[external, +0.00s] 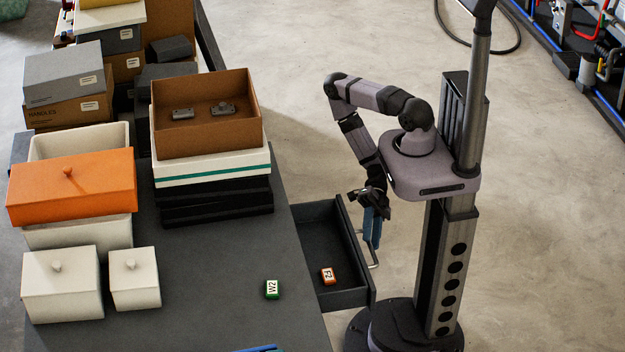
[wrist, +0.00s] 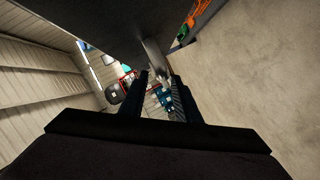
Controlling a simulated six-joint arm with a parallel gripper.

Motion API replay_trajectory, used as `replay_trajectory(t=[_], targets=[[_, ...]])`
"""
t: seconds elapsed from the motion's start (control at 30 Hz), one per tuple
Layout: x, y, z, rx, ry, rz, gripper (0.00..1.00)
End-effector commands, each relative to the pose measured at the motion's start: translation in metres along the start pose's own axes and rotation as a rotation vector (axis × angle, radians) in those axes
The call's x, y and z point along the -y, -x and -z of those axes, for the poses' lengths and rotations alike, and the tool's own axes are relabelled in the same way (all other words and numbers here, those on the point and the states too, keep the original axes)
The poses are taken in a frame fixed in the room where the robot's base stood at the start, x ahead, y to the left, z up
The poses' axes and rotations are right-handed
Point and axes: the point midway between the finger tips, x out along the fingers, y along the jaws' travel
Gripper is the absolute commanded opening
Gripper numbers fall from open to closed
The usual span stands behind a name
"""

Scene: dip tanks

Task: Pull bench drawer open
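The bench drawer (external: 345,298) stands pulled out from the right side of the dark bench, its inside showing. Its pale metal handle (external: 374,264) is on the drawer's right-hand front. My gripper (external: 372,244) points down at the handle, its two blue fingers close together around the bar. The exact contact is partly hidden.
An orange-and-white tag (external: 328,276) lies in the drawer. Boxes, including an open brown box (external: 208,138) and an orange lidded box (external: 75,188), fill the bench's left and back. The floor right of the drawer is clear up to my base.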

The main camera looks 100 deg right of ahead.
Motion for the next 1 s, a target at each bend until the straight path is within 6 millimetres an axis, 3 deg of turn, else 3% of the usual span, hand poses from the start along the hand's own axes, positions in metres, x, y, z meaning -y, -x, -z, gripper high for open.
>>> replay_trajectory(t=[0.4, 1.0], targets=[[0.0, -0.031, 0.002, -0.004, 0.0, 0.003, 0.29], [0.001, -0.04, 0.0, 0.002, 0.002, 0.002, 0.29]])
